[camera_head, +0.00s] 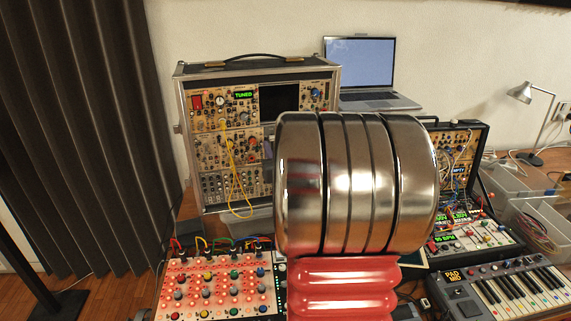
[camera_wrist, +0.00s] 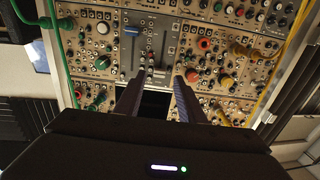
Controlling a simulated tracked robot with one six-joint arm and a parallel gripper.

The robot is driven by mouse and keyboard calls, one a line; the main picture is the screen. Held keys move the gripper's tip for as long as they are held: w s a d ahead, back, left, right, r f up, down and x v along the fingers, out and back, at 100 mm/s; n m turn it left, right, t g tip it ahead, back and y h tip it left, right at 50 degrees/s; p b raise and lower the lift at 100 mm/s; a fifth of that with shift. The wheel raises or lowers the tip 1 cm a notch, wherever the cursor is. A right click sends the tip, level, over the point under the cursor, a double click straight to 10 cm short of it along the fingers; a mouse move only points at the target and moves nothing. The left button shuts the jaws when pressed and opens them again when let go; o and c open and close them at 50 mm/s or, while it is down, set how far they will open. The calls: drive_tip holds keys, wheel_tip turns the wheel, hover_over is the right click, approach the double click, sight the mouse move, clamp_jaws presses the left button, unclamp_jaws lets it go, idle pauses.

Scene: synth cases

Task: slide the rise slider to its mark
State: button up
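In the wrist view a tan synth panel (camera_wrist: 215,60) full of knobs and jacks fills the space ahead. A grey module (camera_wrist: 150,45) in its upper middle has a blue cap (camera_wrist: 132,31) and small red and dark caps (camera_wrist: 151,70) lower down. I cannot read the labels, so I cannot tell which is the rise slider or where its mark lies. My gripper (camera_wrist: 159,82) is open, with its two fingers apart and nothing seen between them. Its tips appear just below the grey module; contact cannot be told. In the head view my arm hides the gripper.
A synth case (camera_head: 187,130) with a TUNED display stands left, another case (camera_head: 483,160) right. Green (camera_wrist: 57,50) and yellow (camera_wrist: 285,65) cables hang beside the panel. A laptop (camera_head: 365,65), a keyboard (camera_head: 505,290) and a red-lit knob box (camera_head: 215,285) stand around.

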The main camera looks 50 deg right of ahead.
drive_tip(key=v, duration=1)
drive_tip(key=shift+s+a, duration=0.2)
drive_tip(key=shift+s, duration=0.15)
drive_tip(key=w+a+f+n+g+y, duration=0.1)
drive_tip(key=a+f+g+y, duration=0.15)
drive_tip(key=a, duration=0.75)
drive_tip(key=w+a+f+n+g+y, duration=0.1)
drive_tip(key=a+n+g+y, duration=0.15)
drive_tip(key=a, duration=0.75)
drive_tip(key=s+a+f+n+g+y, duration=0.1)
drive_tip(key=s+a+g+y, duration=0.1)
drive_tip(key=s+a, duration=0.4)
drive_tip(key=s+a+f+n+g+y, duration=0.2)
drive_tip(key=s+a, duration=0.4)
drive_tip(key=a, duration=0.6)
drive_tip(key=shift+s+y, duration=0.35)
drive_tip(key=shift+y, duration=0.15)
